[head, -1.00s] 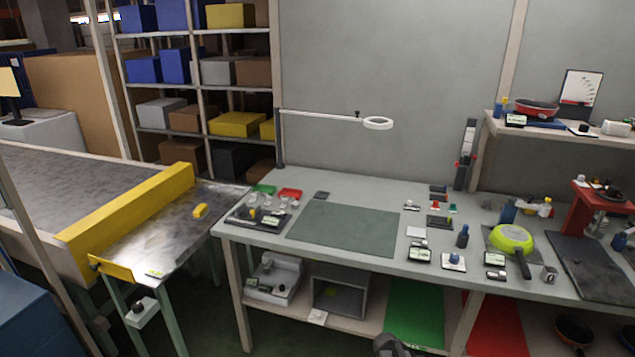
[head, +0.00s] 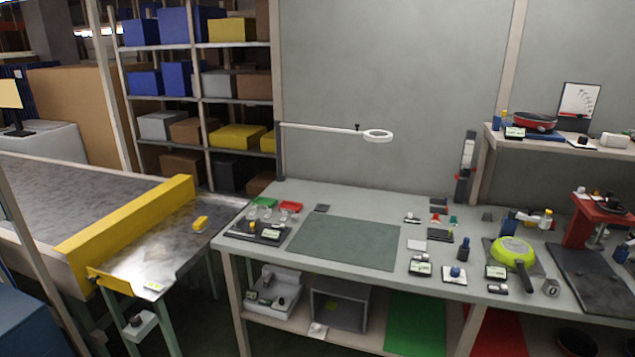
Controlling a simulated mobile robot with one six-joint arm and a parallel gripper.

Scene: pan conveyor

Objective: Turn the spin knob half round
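I cannot tell for certain which part is the spin knob. A small white box with a dark round knob (head: 137,320) hangs on the leg of the metal side table at the lower left. A blue-topped knob on a white plate (head: 455,273) stands at the front of the grey workbench (head: 340,279). Both are too small to read their markings or how they are turned. My gripper is not in view.
A green pan (head: 513,252) lies on the bench at the right, near a red stand (head: 580,219). A green-grey mat (head: 345,244) is bare. A ring lamp (head: 377,136) reaches over the bench. A yellow barrier (head: 130,222) edges the conveyor (head: 75,195).

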